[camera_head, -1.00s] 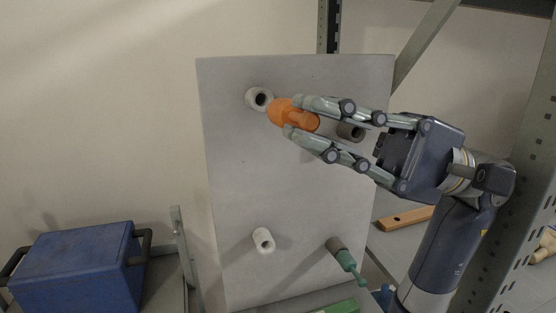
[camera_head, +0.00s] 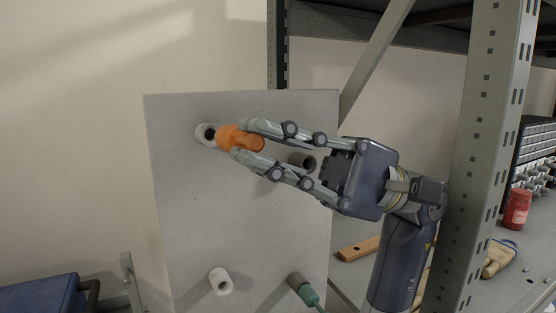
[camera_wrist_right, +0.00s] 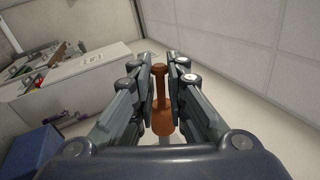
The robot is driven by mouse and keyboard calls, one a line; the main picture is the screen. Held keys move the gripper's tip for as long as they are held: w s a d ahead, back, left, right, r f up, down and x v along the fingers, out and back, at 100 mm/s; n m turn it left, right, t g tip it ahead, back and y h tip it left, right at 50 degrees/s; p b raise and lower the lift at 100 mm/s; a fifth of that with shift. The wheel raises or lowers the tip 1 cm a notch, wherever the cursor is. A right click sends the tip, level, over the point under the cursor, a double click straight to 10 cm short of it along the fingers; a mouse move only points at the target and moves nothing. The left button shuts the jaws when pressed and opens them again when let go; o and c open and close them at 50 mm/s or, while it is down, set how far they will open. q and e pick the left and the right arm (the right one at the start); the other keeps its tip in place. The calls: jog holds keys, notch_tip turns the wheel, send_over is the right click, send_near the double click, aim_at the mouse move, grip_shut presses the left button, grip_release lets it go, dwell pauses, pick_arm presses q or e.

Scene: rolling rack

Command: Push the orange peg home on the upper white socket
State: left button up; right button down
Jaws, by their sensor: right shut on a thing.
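The orange peg (camera_head: 239,138) is held by my right gripper (camera_head: 242,140), whose fingers close on it from above and below in the head view. The upper white socket (camera_head: 205,134) sticks out of the grey panel (camera_head: 240,215), its dark hole showing. The peg's wide end is just right of the socket and overlaps its edge in the picture. I cannot tell whether they touch. In the right wrist view the peg (camera_wrist_right: 161,119) lies between the two fingers. My left gripper is not in view.
A dark socket (camera_head: 302,161) sits behind the right gripper's fingers. A lower white socket (camera_head: 220,281) and a green peg (camera_head: 308,294) at another dark socket are below. A rack post (camera_head: 490,140) stands right of my arm. A blue box (camera_head: 40,296) is at lower left.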

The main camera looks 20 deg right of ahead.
jog(key=w, duration=0.1)
jog(key=w+b, duration=0.1)
jog(key=w, duration=0.1)
jog(key=shift+w+f, duration=0.25)
jog(key=shift+f, duration=0.1)
jog(key=shift+a+r, duration=0.1)
jog(key=shift+s, duration=0.1)
jog(key=shift+b, duration=0.35)
jog(key=shift+w, duration=0.2)
jog(key=shift+w+f+b, duration=0.2)
jog(key=shift+w+b, duration=0.4)
jog(key=shift+w, duration=0.75)
jog(key=shift+w+f+b, duration=0.2)
jog(key=shift+w+b, duration=0.35)
jog(key=shift+w, duration=0.8)
